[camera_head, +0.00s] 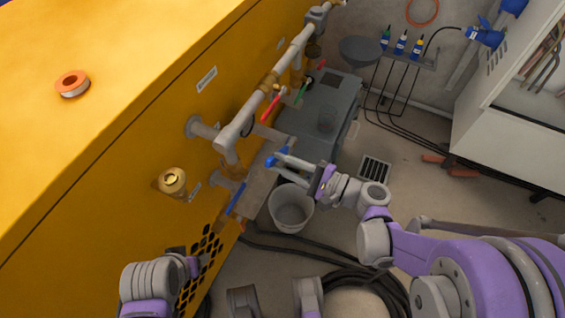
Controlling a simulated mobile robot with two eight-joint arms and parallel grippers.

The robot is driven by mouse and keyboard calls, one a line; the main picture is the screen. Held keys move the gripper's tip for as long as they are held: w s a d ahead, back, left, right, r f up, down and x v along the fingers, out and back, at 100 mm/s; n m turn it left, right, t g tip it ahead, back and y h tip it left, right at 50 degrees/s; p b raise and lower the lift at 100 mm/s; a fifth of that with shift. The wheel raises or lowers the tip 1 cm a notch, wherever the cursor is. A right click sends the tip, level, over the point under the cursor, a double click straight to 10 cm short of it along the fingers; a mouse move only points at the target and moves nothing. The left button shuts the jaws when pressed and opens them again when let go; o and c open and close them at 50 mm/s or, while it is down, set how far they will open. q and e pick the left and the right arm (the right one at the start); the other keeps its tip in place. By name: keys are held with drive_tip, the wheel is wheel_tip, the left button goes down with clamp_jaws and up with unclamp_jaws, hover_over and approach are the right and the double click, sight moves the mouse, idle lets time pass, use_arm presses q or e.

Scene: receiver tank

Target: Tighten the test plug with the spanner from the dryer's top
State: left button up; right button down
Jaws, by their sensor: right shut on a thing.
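The brass plug fitting (172,180), which I take for the test plug, sits on the side of the big yellow housing (110,130). My right gripper (279,161) is right of it and apart from it, above the bucket and in front of the grey box. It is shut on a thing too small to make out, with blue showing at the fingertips. I cannot tell whether this is the spanner; no spanner shows clearly elsewhere. The grey box (295,125) may be the dryer; a dark round thing is on its top.
Pipework (260,95) with red, green and blue (237,198) levers runs along the yellow side. A grey bucket (291,208) stands below my right gripper. Black hoses (360,280) lie on the floor. An orange tape roll (72,82) lies on the yellow top. A white cabinet (510,130) stands right.

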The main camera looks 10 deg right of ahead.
drive_tip(key=shift+w+d+f+b, duration=0.3)
drive_tip(key=shift+w+f, duration=0.1)
drive_tip(key=shift+w, duration=0.05)
drive_tip(key=w+d+r+m, duration=0.2)
drive_tip(key=w+d+m, duration=0.2)
drive_tip(key=w+m, duration=0.2)
drive_tip(key=w+d+r+m, duration=0.3)
drive_tip(key=w+d+m, duration=0.2)
drive_tip(key=w+m, duration=0.2)
drive_tip(key=shift+w+d+r+g, duration=0.25)
drive_tip(key=shift+w+g, duration=0.15)
drive_tip(key=shift+w, duration=0.05)
idle(0.6)
drive_tip(key=shift+r, duration=0.1)
drive_tip(key=shift+s+a+r+n, duration=0.15)
drive_tip(key=shift+s+a+n, duration=0.3)
drive_tip(key=shift+s, duration=0.15)
drive_tip(key=shift+s+a+r+n, duration=0.1)
drive_tip(key=shift+s+a+n, duration=0.3)
drive_tip(key=shift+s, duration=0.2)
